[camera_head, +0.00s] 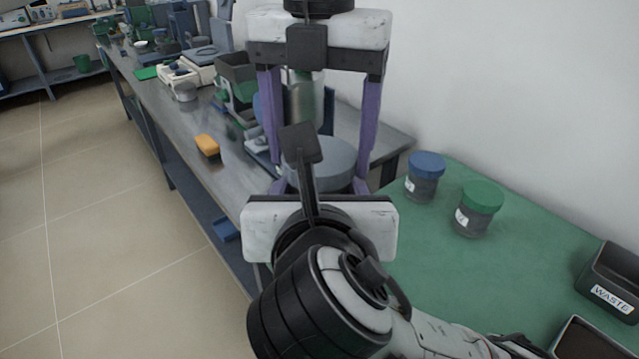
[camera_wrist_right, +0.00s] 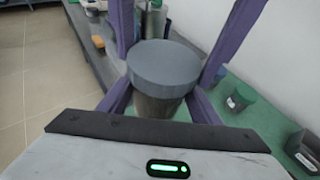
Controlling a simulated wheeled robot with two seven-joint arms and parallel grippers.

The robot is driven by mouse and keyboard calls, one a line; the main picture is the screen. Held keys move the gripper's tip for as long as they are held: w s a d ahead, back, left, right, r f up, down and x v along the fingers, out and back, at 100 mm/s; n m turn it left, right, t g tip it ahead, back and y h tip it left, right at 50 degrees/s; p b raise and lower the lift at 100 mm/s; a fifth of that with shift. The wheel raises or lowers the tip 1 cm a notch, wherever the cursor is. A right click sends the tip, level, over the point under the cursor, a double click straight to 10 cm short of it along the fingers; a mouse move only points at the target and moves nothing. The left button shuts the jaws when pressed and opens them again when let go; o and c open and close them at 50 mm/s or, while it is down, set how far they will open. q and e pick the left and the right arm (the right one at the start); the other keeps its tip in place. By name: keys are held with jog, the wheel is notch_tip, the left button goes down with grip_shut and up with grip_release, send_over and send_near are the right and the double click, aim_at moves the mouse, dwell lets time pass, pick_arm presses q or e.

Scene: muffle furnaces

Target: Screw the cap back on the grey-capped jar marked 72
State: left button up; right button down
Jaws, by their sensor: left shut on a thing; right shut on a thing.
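The grey cap (camera_head: 327,160) is a wide disc, and it also shows in the right wrist view (camera_wrist_right: 165,65). My left gripper (camera_head: 322,165) reaches down from above, its purple fingers shut on the cap's sides. Below the cap, the dark jar body (camera_wrist_right: 160,107) shows in the right wrist view between the fingers of my right gripper (camera_wrist_right: 160,100), which is shut on it from below. Cap and jar body look lined up; I cannot tell if they are threaded together. In the head view my right wrist hides the jar body. No number 72 is visible.
On the green mat (camera_head: 430,270) stand a blue-capped jar (camera_head: 424,178) and a green-capped jar (camera_head: 477,210). A black waste bin (camera_head: 612,282) is at the right. The metal bench (camera_head: 185,140) behind carries an orange block (camera_head: 207,146) and lab equipment. A white wall rises at the right.

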pick_arm(q)
jog(key=o, duration=1.1)
jog(key=shift+o, duration=0.2)
jog(key=shift+r, duration=2.3)
jog(key=shift+c, duration=0.2)
notch_tip(320, 180, up, 4)
jog(key=shift+f+n, duration=0.25)
jog(key=shift+n, duration=0.85)
jog(key=shift+f, duration=0.15)
